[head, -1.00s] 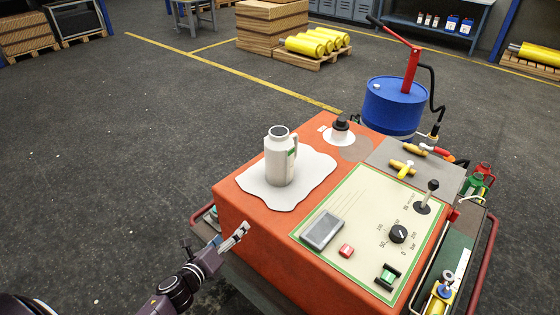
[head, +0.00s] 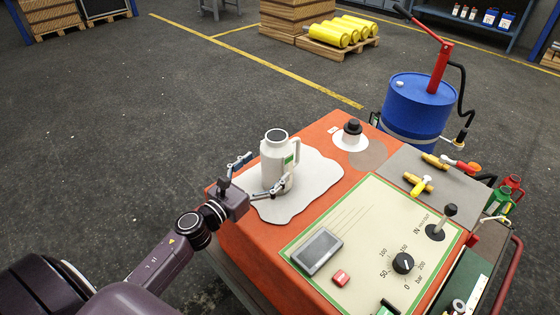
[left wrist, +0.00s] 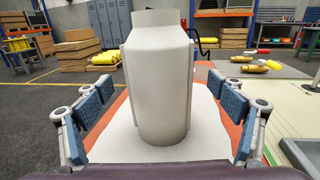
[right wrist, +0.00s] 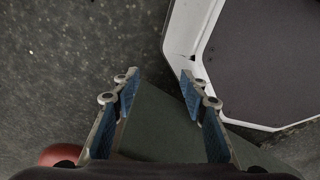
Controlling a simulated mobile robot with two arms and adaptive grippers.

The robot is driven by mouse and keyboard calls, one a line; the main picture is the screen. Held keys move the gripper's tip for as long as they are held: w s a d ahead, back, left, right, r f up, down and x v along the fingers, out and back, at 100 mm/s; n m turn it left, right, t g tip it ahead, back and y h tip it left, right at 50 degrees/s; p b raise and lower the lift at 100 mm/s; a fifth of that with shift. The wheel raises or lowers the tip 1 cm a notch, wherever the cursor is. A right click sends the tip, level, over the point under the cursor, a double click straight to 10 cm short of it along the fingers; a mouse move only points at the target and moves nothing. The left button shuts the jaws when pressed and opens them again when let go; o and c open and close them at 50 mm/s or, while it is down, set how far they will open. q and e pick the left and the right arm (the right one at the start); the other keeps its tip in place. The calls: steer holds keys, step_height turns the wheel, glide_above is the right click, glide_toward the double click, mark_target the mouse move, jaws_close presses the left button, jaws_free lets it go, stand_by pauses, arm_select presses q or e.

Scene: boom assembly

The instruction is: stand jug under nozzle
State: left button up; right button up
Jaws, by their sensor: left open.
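The pale grey jug (head: 275,152) stands upright on a white patch (head: 318,172) on the orange cart top. Its dark opening is up and its handle faces right in the head view. My left gripper (head: 262,177) is open, with one finger on each side of the jug's lower body. In the left wrist view the jug (left wrist: 158,85) stands between the open fingers, with gaps on both sides. The nozzle (head: 461,136) hangs at the end of the black hose beside the blue drum. My right gripper (right wrist: 159,88) is open and empty.
The blue drum (head: 414,105) with its red pump stands behind the cart. A black-capped fitting (head: 351,132), yellow-handled tools (head: 420,184) and a control panel (head: 365,240) share the cart top. A white-edged dark panel (right wrist: 270,60) shows in the right wrist view.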

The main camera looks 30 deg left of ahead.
arm_select(q)
steer(key=shift+w+d+r+p, duration=0.1)
steer(key=shift+w+r+p, duration=0.1)
steer(key=shift+w, duration=0.2)
steer(key=shift+w+r+p, duration=0.1)
steer(key=shift+w+p, duration=0.1)
steer(key=shift+w, duration=0.2)
steer(key=w, duration=0.3)
steer(key=shift+w+d+f+p, duration=0.2)
steer(key=shift+w+d+p, duration=0.1)
steer(key=shift+p, duration=0.1)
steer(key=shift+w, duration=0.15)
steer(key=shift+c, duration=0.3)
arm_select(e)
steer(key=shift+s+a+r, duration=0.15)
steer(key=shift+a+r, duration=0.05)
steer(key=shift+r, duration=0.25)
steer(key=shift+s+a+r, duration=0.15)
steer(key=shift+a+r, duration=0.05)
steer(key=shift+r, duration=0.2)
arm_select(q)
steer(key=c, duration=1.5)
arm_select(e)
steer(key=shift+s+d, duration=0.3)
steer(key=shift+s, duration=0.05)
arm_select(q)
steer(key=shift+r, duration=0.1)
